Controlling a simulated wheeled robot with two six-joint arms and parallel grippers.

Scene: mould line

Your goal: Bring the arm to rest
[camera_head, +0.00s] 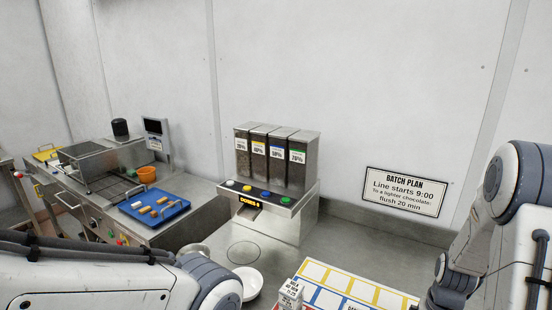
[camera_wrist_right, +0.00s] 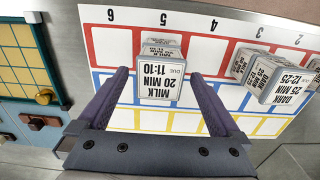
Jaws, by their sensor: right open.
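My right gripper (camera_wrist_right: 158,74) is open in the right wrist view, its two purple fingers apart. A white block (camera_wrist_right: 166,88) marked "MILK 20 MIN 11:10" stands between the fingers in the picture, with a gap on each side. It stands on a board (camera_wrist_right: 215,42) with red, blue and yellow rows of cells. My right arm (camera_head: 515,195) shows at the right edge of the head view, its gripper out of frame. My left arm (camera_head: 110,283) lies across the lower left of the head view; its gripper does not show.
Blocks marked "DARK" (camera_wrist_right: 272,78) stand on the board to the right.

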